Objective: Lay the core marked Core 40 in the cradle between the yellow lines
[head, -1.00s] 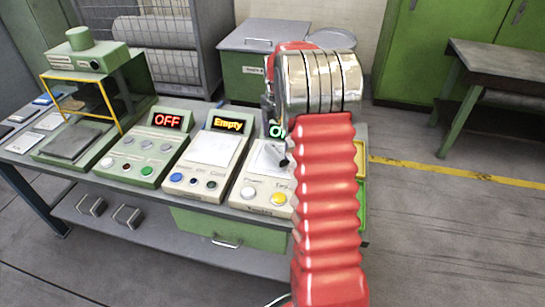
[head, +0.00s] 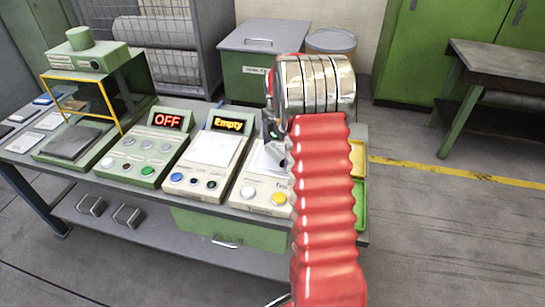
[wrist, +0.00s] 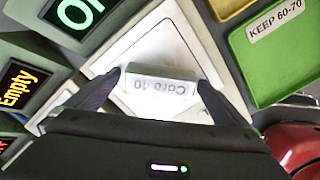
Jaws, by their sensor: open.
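My gripper (wrist: 160,78) is open, with one dark finger on either side of the core. I cannot tell whether the fingers touch it. In the head view my arm hides the core and most of my gripper. I cannot make out a cradle between yellow lines in either view.
A green bin marked "KEEP 60-70" (wrist: 283,55) is beside the plate. The head view shows a device reading "Empty" (head: 228,124), one reading "OFF" (head: 167,121), and a yellow-framed enclosure (head: 103,98) at left. A yellow tray (head: 358,158) is at the bench's right end.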

